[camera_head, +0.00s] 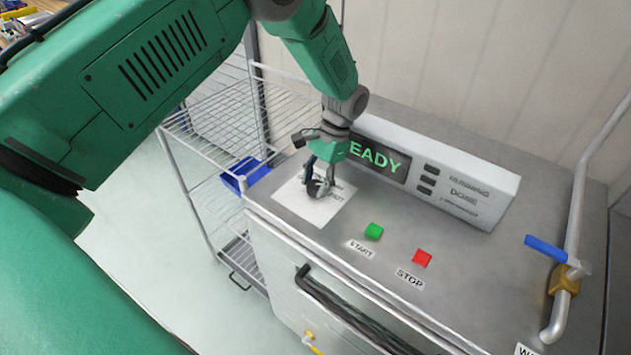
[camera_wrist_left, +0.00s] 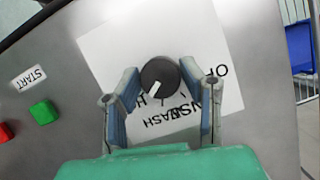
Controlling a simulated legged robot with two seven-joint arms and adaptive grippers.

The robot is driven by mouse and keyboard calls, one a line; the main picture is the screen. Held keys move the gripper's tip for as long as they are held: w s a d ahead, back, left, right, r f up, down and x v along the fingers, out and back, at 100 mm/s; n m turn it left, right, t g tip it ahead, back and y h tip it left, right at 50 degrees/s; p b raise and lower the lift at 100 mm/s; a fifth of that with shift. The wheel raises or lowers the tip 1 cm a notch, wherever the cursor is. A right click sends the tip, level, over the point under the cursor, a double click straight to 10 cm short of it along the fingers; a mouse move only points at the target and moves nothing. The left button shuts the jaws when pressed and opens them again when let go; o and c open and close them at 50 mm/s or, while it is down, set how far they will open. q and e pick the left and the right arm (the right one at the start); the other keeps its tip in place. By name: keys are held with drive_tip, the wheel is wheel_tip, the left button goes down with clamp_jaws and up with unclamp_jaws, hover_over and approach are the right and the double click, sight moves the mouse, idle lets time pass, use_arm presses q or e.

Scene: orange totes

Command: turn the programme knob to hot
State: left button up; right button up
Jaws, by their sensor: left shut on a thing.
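The programme knob (camera_wrist_left: 160,76) is a dark round dial with a white pointer mark, on a white label sheet (camera_wrist_left: 105,50) with printed words. In the left wrist view the pointer slants to the lower left, toward a word partly hidden by a finger. My left gripper (camera_head: 318,190) is over the sheet on the machine top, its fingers around the knob. In the left wrist view the two fingers of the left gripper (camera_wrist_left: 161,80) are at either side of the knob, shut on it. My right gripper is not in view.
A green START button (camera_head: 374,231) and a red STOP button (camera_head: 422,258) are right of the sheet. A display panel (camera_head: 430,170) reading "EADY" stands behind. A pipe with a blue valve handle (camera_head: 546,249) is at the right. A wire rack with a blue bin (camera_head: 244,175) stands left.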

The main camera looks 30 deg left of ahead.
use_arm(q)
drive_tip(key=shift+w+m+y, duration=0.15)
drive_tip(key=shift+m+y, duration=0.25)
drive_tip(key=shift+m, duration=0.7)
drive_tip(key=o, duration=1.2)
drive_tip(key=shift+c, duration=0.2)
drive_tip(key=shift+w+f, duration=0.1)
drive_tip(key=shift+d+r, duration=0.1)
drive_tip(key=shift+r, duration=0.25)
drive_tip(key=v, duration=1.1)
